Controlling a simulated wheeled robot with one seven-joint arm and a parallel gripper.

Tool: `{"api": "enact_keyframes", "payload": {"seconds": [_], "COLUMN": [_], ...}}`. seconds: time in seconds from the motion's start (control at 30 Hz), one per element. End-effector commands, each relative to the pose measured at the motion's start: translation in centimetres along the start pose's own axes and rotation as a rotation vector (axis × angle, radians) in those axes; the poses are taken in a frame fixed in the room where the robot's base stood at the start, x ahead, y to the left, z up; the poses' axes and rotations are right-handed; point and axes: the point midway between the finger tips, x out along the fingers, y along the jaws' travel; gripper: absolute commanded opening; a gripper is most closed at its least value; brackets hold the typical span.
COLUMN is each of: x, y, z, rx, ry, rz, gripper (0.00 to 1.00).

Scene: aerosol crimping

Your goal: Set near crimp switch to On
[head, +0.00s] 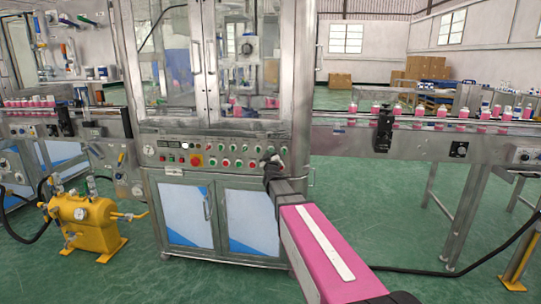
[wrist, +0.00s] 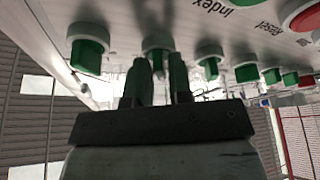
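The control panel (head: 215,156) runs across the front of the machine, with a row of round buttons and switches. My gripper (head: 272,163) is at the panel's right end, and my arm hides part of that end in the head view. In the wrist view my gripper's two dark fingers (wrist: 161,75) point at the panel, with a narrow gap between them. A switch or button (wrist: 156,45) with a grey rim lies right at the fingertips, partly covered by them. I cannot tell whether the fingers touch it. The crimp switch's label and position are not readable.
Green buttons (wrist: 87,48) and (wrist: 208,55) flank the fingertips closely in the wrist view. A red button (wrist: 302,17) is farther right. A yellow tank (head: 84,222) stands on the floor at left. A conveyor (head: 440,122) with pink-based cans extends right.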

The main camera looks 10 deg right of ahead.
Motion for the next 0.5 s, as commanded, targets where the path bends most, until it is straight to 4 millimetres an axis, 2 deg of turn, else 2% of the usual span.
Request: {"api": "enact_keyframes", "payload": {"seconds": [0.07,0.5], "x": [-0.01,0.01], "y": [0.0,-0.06], "z": [0.0,0.0], "rx": [0.0,0.051], "ry": [0.0,0.001], "rz": [0.0,0.021], "gripper": [0.0,0.0]}}
